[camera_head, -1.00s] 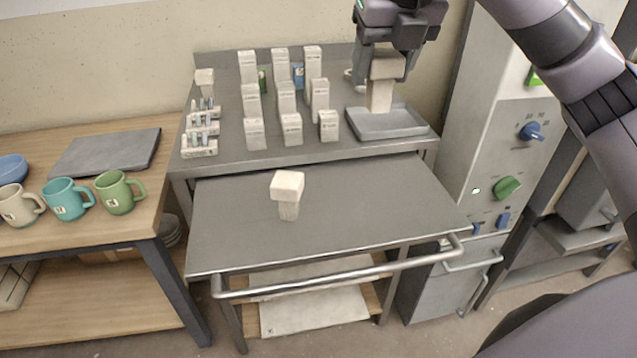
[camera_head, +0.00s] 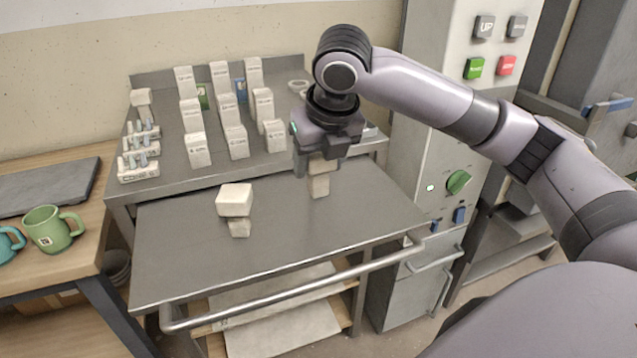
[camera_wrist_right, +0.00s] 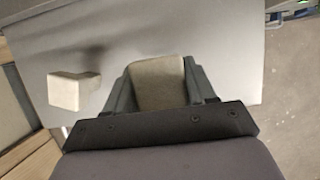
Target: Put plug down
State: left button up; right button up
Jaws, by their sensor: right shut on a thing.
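My right gripper (camera_head: 319,165) is shut on a pale plug (camera_head: 319,184) and holds it upright over the right part of the grey pull-out shelf (camera_head: 270,245). The plug has a wide head between the fingers and a narrower stem below. I cannot tell whether its lower end touches the shelf. In the right wrist view the plug's head (camera_wrist_right: 157,84) sits between the fingers. A second pale plug (camera_head: 235,201) stands on the shelf to the left, apart from the gripper; it also shows in the right wrist view (camera_wrist_right: 66,92). My left gripper is not in view.
Several pale labelled blocks (camera_head: 198,150) stand in rows on the upper bench, with small racks (camera_head: 138,170) at its left. A rail (camera_head: 300,294) runs along the shelf's front. A green mug (camera_head: 52,230) stands on the wooden table. The shelf's middle front is clear.

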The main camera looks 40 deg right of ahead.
aim_at(318, 181)
notch_tip(318, 181, down, 4)
jog(key=shift+f+b, duration=0.15)
jog(key=shift+b, duration=0.25)
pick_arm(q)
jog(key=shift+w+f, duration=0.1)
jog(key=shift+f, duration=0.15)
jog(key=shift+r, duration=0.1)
pick_arm(e)
jog(key=o, duration=1.1)
pick_arm(q)
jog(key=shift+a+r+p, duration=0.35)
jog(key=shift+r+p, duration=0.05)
jog(key=shift+p, duration=0.7)
pick_arm(e)
jog(key=v, duration=1.2)
jog(key=shift+s, duration=0.1)
